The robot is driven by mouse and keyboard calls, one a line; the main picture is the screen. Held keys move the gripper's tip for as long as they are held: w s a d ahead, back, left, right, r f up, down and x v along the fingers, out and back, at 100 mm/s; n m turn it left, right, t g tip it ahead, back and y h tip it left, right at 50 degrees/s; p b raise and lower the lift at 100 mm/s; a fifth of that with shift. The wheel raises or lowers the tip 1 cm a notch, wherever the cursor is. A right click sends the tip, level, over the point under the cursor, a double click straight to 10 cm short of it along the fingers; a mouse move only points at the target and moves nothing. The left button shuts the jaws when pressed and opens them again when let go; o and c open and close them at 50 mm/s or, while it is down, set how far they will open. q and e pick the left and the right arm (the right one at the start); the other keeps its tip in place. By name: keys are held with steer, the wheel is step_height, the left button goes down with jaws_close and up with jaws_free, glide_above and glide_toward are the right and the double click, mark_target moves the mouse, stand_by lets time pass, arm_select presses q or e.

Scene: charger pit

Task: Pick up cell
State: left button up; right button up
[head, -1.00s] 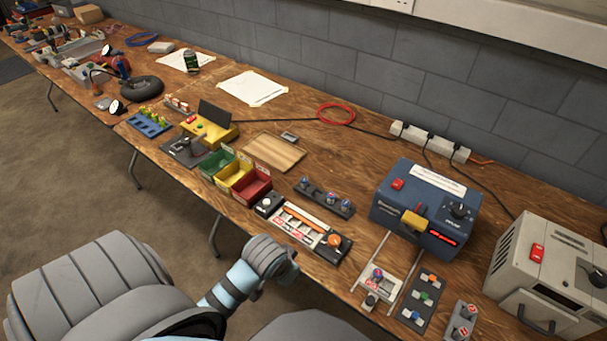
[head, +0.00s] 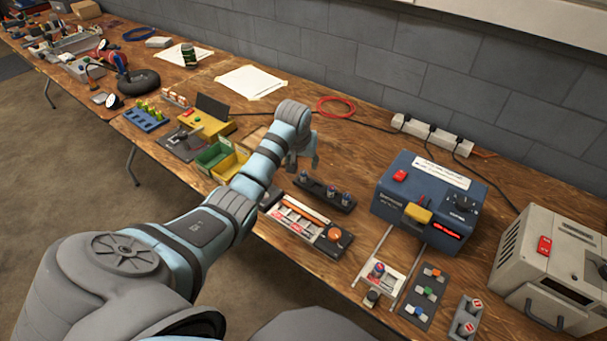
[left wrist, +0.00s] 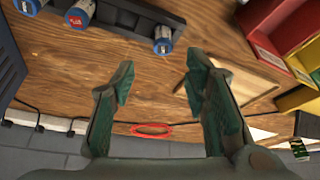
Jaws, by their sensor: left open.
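Blue cells with pale tops, including one cell (head: 303,178), stand upright in a dark rack (head: 319,195) on the wooden bench. In the left wrist view three cells show along the top edge, the clearest being a blue-and-white cell (left wrist: 163,39) at the end of the rack (left wrist: 128,14). My left gripper (head: 304,165) hangs above the bench just behind the rack. In the left wrist view its jaws (left wrist: 160,76) are open and empty, with bare wood between them, and are apart from the cells. My right gripper is not in view.
A blue charger box (head: 420,200) stands right of the rack. A tray (head: 303,221) with an orange bar lies in front. Green and yellow bins (head: 228,163) sit left, partly behind my arm. A red cable ring (head: 337,107) lies behind.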

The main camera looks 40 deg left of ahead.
mark_target(303, 173)
arm_select(q)
steer(key=x, duration=0.2)
steer(key=b+x, duration=0.1)
steer(key=x, duration=0.1)
steer(key=b+x, duration=0.1)
steer(key=x, duration=0.1)
steer(key=shift+s+f, duration=0.15)
steer(key=shift+s, duration=0.2)
jaws_close()
